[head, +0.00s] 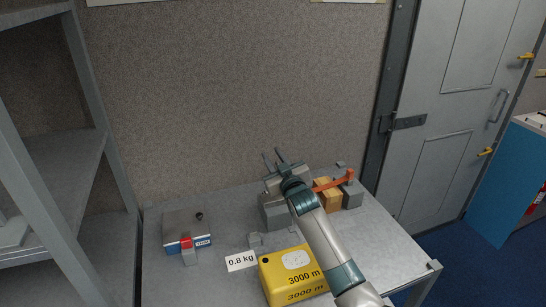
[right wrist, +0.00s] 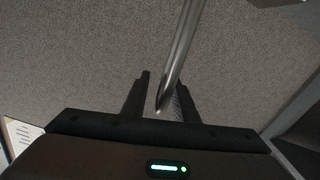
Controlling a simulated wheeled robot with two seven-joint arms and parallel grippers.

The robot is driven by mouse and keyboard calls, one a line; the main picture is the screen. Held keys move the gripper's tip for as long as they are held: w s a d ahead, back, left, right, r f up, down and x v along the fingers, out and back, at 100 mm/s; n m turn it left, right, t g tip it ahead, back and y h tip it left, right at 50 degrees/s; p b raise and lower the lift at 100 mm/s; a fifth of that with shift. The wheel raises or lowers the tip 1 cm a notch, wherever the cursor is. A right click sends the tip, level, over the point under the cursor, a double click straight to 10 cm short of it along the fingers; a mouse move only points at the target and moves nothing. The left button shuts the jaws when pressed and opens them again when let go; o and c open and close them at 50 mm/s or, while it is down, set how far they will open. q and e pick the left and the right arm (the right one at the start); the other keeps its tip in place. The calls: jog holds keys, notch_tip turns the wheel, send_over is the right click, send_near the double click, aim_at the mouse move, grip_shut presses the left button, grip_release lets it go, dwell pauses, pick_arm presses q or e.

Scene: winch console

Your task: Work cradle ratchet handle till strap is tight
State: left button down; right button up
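My right gripper (head: 273,158) is over the back of the table, beside the grey cradle (head: 275,212); its two dark fingers point up and away. In the right wrist view the gripper (right wrist: 160,92) is open, with a gap between its fingers. A shiny metal bar (right wrist: 182,45), seemingly the ratchet handle, slants down from the top and ends between the fingers, nearer the right one. I cannot tell whether it touches. An orange strap (head: 336,184) crosses a tan block (head: 328,199) on the cradle's right. My right arm hides part of the cradle. My left gripper is out of view.
A yellow box (head: 279,284) marked 3000 m stands at the table's front, beside a 0.8 kg label (head: 241,261). A grey, blue and red case (head: 187,231) lies at the left. A metal shelf (head: 60,165) stands left. The wall is close behind.

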grip_shut()
dwell(1.4)
